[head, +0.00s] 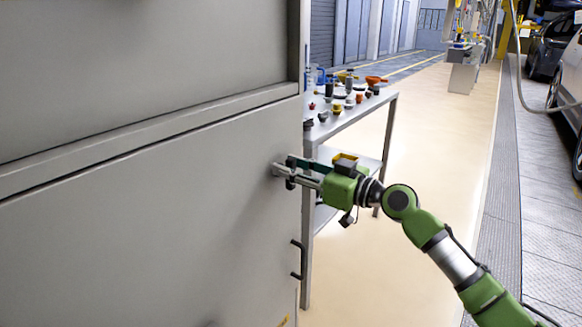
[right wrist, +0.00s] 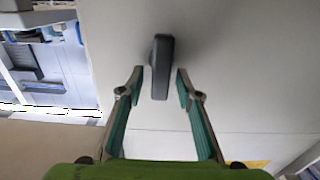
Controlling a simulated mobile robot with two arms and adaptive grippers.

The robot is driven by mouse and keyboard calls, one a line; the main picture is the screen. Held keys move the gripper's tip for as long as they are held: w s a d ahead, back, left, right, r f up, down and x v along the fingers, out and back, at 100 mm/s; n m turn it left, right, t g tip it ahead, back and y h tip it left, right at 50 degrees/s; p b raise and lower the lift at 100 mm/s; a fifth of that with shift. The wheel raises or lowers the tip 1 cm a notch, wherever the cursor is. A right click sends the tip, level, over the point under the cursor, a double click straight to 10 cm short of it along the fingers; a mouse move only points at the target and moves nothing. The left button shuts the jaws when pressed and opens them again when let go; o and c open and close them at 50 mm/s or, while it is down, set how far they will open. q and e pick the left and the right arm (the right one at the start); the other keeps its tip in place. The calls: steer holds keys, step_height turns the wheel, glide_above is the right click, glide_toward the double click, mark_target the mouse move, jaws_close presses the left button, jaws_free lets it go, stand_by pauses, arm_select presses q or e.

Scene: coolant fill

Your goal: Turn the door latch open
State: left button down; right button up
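The door latch (right wrist: 161,66) is a dark grey handle on the pale panel in the right wrist view, its long side running up and down the picture. My right gripper (right wrist: 160,80) is open, with one teal-padded finger on each side of the latch's near end and a visible gap on both sides. In the head view my right gripper (head: 284,171) is at the right part of the grey cabinet door (head: 150,235). The latch cannot be made out clearly there behind the fingers. The door looks closed. My left gripper is not in view.
A black pull handle (head: 297,259) is lower on the cabinet's right edge. A metal table (head: 348,118) with bottles and several small parts stands just behind the gripper. The tan floor (head: 430,170) to the right is clear. A car (head: 568,75) stands far right.

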jaws_close()
